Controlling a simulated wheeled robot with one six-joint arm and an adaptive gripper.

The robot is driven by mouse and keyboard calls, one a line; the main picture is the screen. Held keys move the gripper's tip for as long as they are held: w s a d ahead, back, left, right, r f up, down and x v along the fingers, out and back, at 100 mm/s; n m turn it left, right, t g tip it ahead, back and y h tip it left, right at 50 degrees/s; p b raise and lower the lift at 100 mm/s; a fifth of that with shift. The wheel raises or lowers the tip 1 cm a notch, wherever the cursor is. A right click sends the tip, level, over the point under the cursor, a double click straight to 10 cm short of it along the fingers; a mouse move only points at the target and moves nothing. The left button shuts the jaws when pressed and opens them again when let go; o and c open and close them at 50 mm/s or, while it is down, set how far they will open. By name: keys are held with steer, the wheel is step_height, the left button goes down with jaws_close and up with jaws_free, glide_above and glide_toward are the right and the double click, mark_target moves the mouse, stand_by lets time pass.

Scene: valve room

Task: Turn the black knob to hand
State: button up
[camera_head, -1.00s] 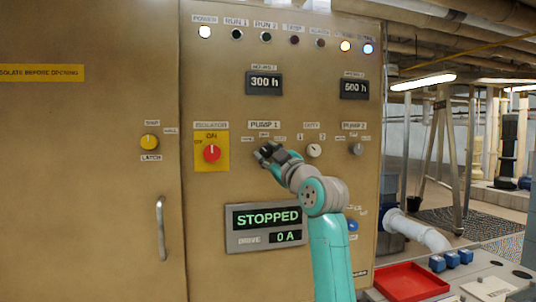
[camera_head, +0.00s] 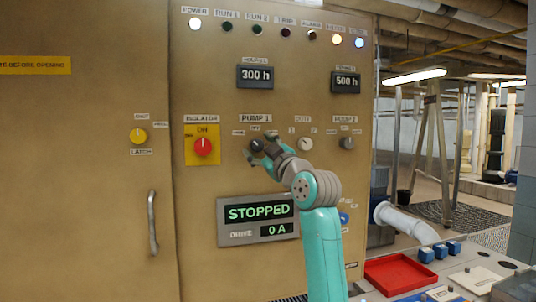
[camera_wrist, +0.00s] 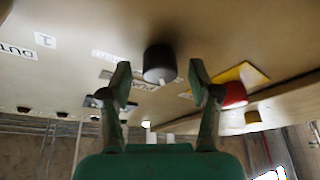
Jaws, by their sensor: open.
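The black knob (camera_head: 257,145) is on the panel under the PUMP 1 label (camera_head: 255,118), with small position labels around it. In the wrist view the black knob (camera_wrist: 160,62) shows a white pointer mark at its lower edge. My gripper (camera_head: 262,153) is at the knob, and its fingers partly hide it in the head view. In the wrist view my gripper (camera_wrist: 160,78) is open, with one finger on each side of the knob and gaps between. The small labels are too blurred to read.
A red isolator knob (camera_head: 203,146) on a yellow plate is to the left. A white DUTY knob (camera_head: 305,144) and a grey PUMP 2 knob (camera_head: 347,143) are to the right. The display (camera_head: 258,218) below reads STOPPED. A red tray (camera_head: 400,274) is at lower right.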

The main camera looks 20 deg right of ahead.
steer(key=v, duration=1.1)
steer(key=shift+s+f, duration=0.15)
steer(key=shift+s, duration=0.1)
